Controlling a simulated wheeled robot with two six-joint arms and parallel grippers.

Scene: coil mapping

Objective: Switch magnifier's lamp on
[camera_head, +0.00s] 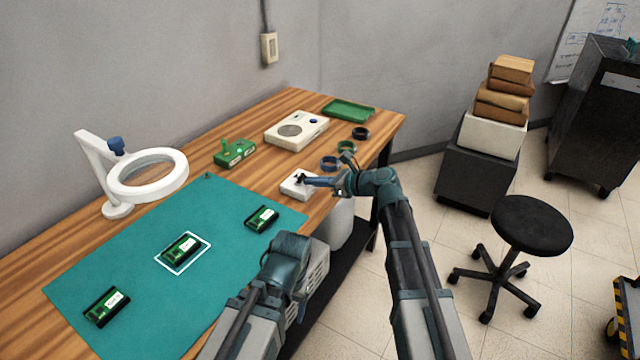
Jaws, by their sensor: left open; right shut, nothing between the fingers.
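The magnifier (181,181) stands at the left back of the wooden table, with a white ring head on a white arm and round base. A dark blue knob (116,146) sits on its arm near the ring. Whether its lamp is lit I cannot tell. My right gripper (309,181) is shut and empty, its tips at a small white box (291,191) with a dark part on top; whether they touch I cannot tell. My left gripper (301,306) is open at the table's front edge, its fingers largely hidden by the arm. Both grippers are well apart from the magnifier.
A teal mat (130,268) carries several green boards, one inside a white outline (161,261). Behind stand a green device (235,153), a cream device (296,130), a green tray (349,109) and several coil rings (361,133). A black stool (532,225) stands right.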

